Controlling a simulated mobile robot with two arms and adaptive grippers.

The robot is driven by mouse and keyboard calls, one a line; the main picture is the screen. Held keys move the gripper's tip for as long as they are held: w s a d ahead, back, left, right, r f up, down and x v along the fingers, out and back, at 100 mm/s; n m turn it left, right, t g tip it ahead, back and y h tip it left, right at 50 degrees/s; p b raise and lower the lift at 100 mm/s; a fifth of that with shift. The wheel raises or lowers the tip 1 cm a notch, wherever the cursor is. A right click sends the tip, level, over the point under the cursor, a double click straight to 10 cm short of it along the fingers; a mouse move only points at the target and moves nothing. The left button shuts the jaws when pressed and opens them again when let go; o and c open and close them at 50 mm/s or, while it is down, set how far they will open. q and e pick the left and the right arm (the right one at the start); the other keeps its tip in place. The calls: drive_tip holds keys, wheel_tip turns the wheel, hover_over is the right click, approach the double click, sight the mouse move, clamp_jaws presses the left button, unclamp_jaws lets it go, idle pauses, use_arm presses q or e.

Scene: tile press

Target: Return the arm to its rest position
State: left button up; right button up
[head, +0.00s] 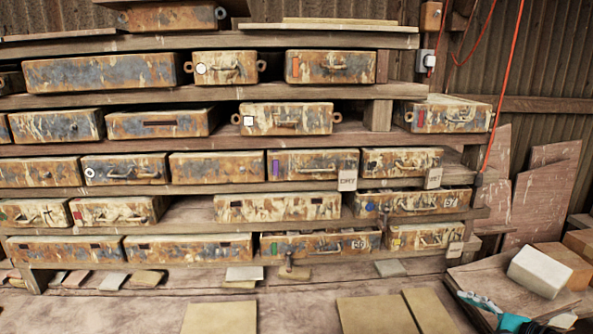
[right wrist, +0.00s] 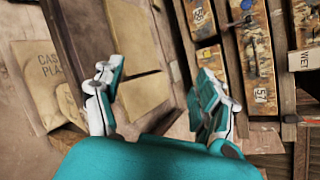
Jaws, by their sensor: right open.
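My right gripper (head: 512,315), teal and white, shows at the lower right of the head view, low over the wooden bench. In the right wrist view the same gripper (right wrist: 155,82) has its two fingers spread wide apart. Nothing is between the fingers; the bench and tan boards (right wrist: 128,52) lie beyond them. The rest of my right arm is out of the head view. My left gripper is in neither view.
A wooden rack (head: 310,185) of rusty, paint-worn drawers fills the back. Tan boards (head: 375,314) lie flat on the bench in front. A pale block (head: 540,271) and brown blocks (head: 567,262) stand at the right, close to my right gripper. An orange cord (head: 504,85) hangs at the right.

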drive_tip(key=s+a+f+n+g, duration=0.3)
drive_tip(key=s+a+f+n, duration=0.4)
drive_tip(key=f, duration=0.3)
drive_tip(key=s+a+f+n+g+h, duration=0.35)
drive_tip(key=s+n, duration=0.45)
drive_tip(key=s, duration=0.3)
drive_tip(key=s+a+f+n+g+h, duration=0.2)
drive_tip(key=s+a+f+n+h, duration=0.15)
drive_tip(key=s+n, duration=0.6)
drive_tip(key=s+f+m, duration=0.1)
drive_tip(key=s+f, duration=0.1)
drive_tip(key=f, duration=1.2)
drive_tip(key=s+f, duration=0.2)
drive_tip(key=f, duration=1.3)
drive_tip(key=s+d+f+g+b, duration=0.1)
drive_tip(key=s+d+f+g, duration=0.1)
drive_tip(key=s+f, duration=1.2)
drive_tip(key=shift+s+d+f+y, duration=0.3)
drive_tip(key=shift+s+d+f, duration=0.1)
drive_tip(key=shift+s, duration=0.5)
